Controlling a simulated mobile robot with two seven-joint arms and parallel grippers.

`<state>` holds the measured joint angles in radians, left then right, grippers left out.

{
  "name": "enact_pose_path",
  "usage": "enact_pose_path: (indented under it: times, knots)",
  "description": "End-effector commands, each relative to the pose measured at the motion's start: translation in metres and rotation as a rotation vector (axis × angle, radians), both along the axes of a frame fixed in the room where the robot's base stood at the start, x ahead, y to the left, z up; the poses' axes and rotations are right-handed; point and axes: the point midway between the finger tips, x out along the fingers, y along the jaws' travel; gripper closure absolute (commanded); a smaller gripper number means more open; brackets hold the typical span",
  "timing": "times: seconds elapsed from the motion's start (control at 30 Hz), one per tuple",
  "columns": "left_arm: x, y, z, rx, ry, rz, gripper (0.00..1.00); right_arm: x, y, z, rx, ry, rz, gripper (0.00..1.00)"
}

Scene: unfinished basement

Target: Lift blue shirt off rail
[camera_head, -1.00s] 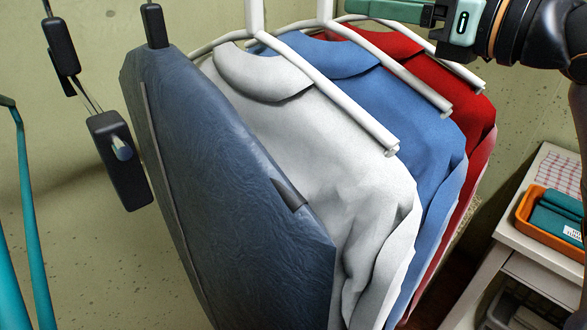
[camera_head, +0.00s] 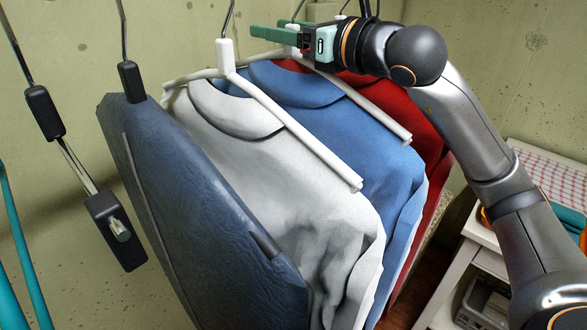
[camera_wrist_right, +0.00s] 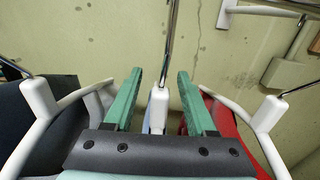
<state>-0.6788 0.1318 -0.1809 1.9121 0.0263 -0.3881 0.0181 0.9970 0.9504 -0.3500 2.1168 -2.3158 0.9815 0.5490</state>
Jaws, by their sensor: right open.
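The blue shirt (camera_head: 382,165) hangs on a white hanger (camera_head: 355,98) between the white shirt and the red shirt in the head view. My right gripper (camera_head: 268,43) is above the shirts with its green fingers pointing left, at the height of the hanger necks. In the right wrist view the open fingers (camera_wrist_right: 160,88) stand on either side of a white hanger neck (camera_wrist_right: 158,108) with a metal hook (camera_wrist_right: 170,40), and no grip on it shows. The blue shirt is mostly hidden below the gripper there. The rail itself is not visible. My left gripper is out of view.
The white shirt (camera_head: 300,205) and a dark blue garment bag (camera_head: 195,200) hang in front. The red shirt (camera_head: 432,145) hangs behind, close by. A white cabinet (camera_head: 450,255) with a checked cloth stands at right.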

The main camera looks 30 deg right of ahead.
Motion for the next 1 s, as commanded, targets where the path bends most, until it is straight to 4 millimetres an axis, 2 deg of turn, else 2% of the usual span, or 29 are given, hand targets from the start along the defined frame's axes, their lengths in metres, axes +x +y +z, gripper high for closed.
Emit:
enact_pose_path:
  times: [0.1,0.3,0.8,1.0]
  knots:
    - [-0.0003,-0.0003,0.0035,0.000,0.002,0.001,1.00,0.0073,0.0030,0.0009,-0.001,-0.001,0.001,0.44]
    - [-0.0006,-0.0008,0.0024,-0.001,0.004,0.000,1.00,0.0077,0.0030,-0.0002,-0.001,-0.001,0.000,0.44]
    - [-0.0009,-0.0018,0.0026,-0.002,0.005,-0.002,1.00,0.0075,0.0027,-0.0003,-0.001,-0.001,0.000,0.99]
    - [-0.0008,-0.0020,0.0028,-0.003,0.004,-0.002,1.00,0.0075,0.0027,-0.0004,-0.001,0.000,0.000,1.00]
